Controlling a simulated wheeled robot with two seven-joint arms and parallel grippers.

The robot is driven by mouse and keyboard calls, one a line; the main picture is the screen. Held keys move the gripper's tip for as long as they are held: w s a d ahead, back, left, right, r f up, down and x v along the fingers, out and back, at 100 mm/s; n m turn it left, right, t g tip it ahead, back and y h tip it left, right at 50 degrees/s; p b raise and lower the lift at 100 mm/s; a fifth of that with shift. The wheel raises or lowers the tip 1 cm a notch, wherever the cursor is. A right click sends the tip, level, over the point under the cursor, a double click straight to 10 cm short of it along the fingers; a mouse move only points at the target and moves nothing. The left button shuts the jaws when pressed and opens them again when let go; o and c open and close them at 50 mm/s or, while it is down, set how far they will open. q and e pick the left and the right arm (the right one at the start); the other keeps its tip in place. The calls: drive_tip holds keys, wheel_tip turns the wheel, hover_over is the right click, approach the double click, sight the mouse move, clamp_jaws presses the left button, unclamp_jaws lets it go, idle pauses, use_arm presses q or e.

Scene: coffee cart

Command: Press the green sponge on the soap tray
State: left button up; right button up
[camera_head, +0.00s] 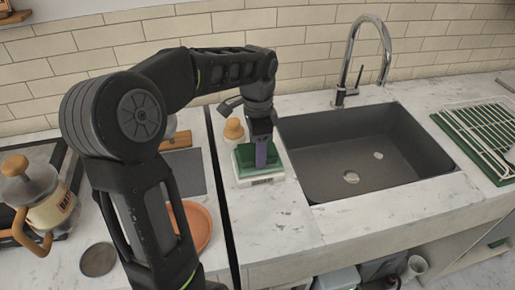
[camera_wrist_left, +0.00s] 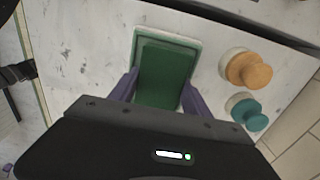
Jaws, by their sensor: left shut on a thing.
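The green sponge (camera_wrist_left: 163,78) is a flat block between the two purple fingers of my left gripper (camera_wrist_left: 161,97) in the left wrist view. In the head view, my left gripper (camera_head: 264,158) points down over the soap tray (camera_head: 262,180), shut on the sponge, with green showing on both sides of the fingers. The pale rim of the tray (camera_wrist_left: 166,33) shows around the sponge's far end in the wrist view. The sponge is at the tray, but the gripper hides whether its underside touches it. My right gripper is in neither view.
A wooden-topped jar (camera_head: 233,130) stands close behind the tray, and a teal-topped one (camera_wrist_left: 248,113) shows beside it in the wrist view. The grey sink (camera_head: 370,150) lies to the right. The counter (camera_head: 265,225) in front of the tray is clear.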

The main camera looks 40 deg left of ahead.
use_arm(q)
drive_tip(key=shift+f, duration=0.4)
drive_tip(key=shift+r, duration=0.1)
idle(0.7)
wheel_tip(320, 180, up, 7)
drive_tip(key=p, duration=0.5)
idle(0.9)
